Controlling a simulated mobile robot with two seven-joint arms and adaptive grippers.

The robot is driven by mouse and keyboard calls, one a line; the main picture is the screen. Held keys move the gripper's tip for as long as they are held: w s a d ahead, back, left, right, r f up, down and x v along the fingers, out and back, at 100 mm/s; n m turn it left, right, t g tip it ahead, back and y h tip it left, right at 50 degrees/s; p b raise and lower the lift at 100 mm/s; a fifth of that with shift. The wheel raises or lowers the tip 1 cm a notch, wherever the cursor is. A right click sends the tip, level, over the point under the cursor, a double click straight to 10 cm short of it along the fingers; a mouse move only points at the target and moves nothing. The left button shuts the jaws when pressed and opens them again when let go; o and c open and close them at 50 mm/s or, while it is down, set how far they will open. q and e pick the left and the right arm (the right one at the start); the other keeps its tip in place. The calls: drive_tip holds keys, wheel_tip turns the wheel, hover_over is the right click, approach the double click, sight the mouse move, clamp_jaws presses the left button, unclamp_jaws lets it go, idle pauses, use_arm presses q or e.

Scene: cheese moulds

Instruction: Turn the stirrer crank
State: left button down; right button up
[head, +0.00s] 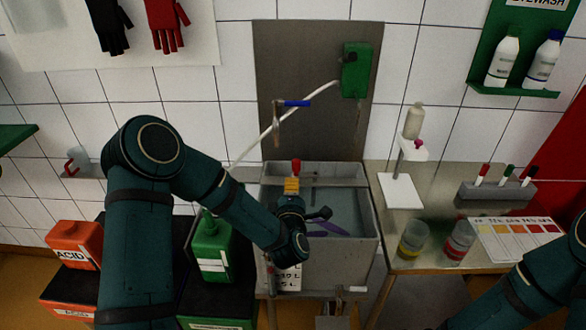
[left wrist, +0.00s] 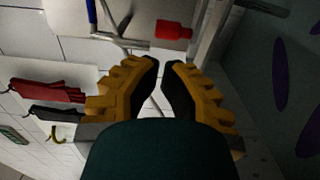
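The stirrer crank's red knob (head: 296,167) stands at the back left part of the grey tank (head: 372,200). The knob also shows in the left wrist view (left wrist: 173,30), just beyond my fingertips. My left gripper (head: 291,184) is over the tank's left part, with its yellow fingers right by the knob in the head view. In the left wrist view my fingers (left wrist: 163,66) are apart by a narrow gap, with no object held between them. The lower part of the crank is hidden by my gripper and wrist. My right gripper is out of view.
A tap with a blue lever (head: 296,103) hangs above the tank, near a green box (head: 355,70) with a white hose. A green canister (head: 211,250) stands left of the tank. A table with beakers (head: 413,238) and a stand (head: 402,190) is on the right.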

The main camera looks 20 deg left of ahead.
sight(293, 165)
use_arm(q)
drive_tip(key=x, duration=0.8)
drive_tip(key=shift+w+f, duration=0.1)
drive_tip(key=shift+w, duration=0.05)
drive_tip(key=shift+a, duration=0.2)
